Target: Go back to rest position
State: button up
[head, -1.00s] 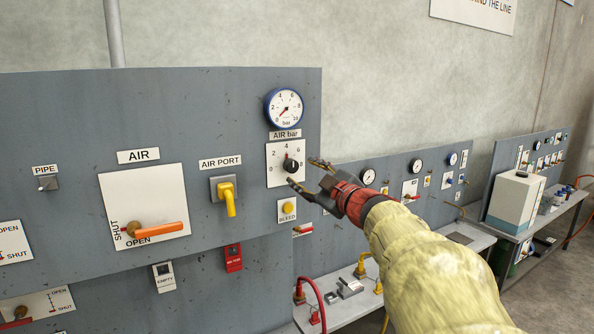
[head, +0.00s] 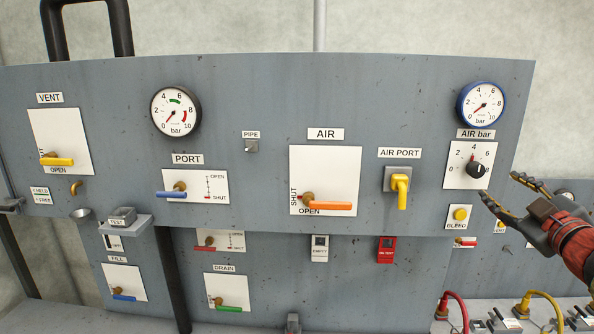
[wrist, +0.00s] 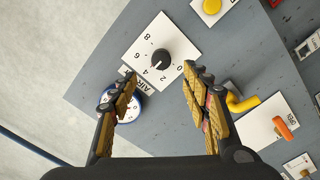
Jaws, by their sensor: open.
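My gripper (head: 507,192) is open and empty at the right of the head view, in front of the panel's right edge. Beside it, to the left, is the black AIR bar knob (head: 478,170) on a white dial plate. In the wrist view the knob (wrist: 160,58) lies beyond and between the open fingers (wrist: 160,103), with a gap between fingers and knob. The knob's pointer is near 4. No contact with the panel can be seen.
The grey panel (head: 270,100) holds a blue-rimmed gauge (head: 481,104), a yellow air port fitting (head: 400,188), a yellow BLEED button (head: 460,214) and an orange AIR lever (head: 330,206). A bench with red and yellow hoses (head: 540,300) stands at lower right.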

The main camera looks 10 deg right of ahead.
jog(key=s+d+f+m+g+h, duration=0.7)
jog(key=s+d+f+m, duration=0.1)
jog(key=d, duration=0.2)
jog(key=s+a+f+m+g+y+b, duration=0.1)
jog(key=s+a+f+m+g+b, duration=0.3)
jog(key=f, duration=0.6)
jog(key=s+a+f+n+y+b, duration=0.2)
jog(key=a+f+b, duration=0.3)
jog(key=a+f, duration=0.5)
jog(key=s+a+f+n+y+b, duration=0.1)
jog(key=s+a+f+y+b, duration=0.2)
jog(key=a+f, duration=0.7)
jog(key=s+a+f+n+y+b, duration=0.2)
jog(key=a+f+y+b, duration=0.3)
jog(key=a, duration=1.5)
notch_tip(320, 180, down, 6)
jog(key=b, duration=0.4)
jog(key=shift+s+a+n+g+y, duration=0.2)
jog(key=shift+s+n+g+y, duration=0.1)
jog(key=shift+g, duration=0.1)
jog(key=shift+r, duration=0.15)
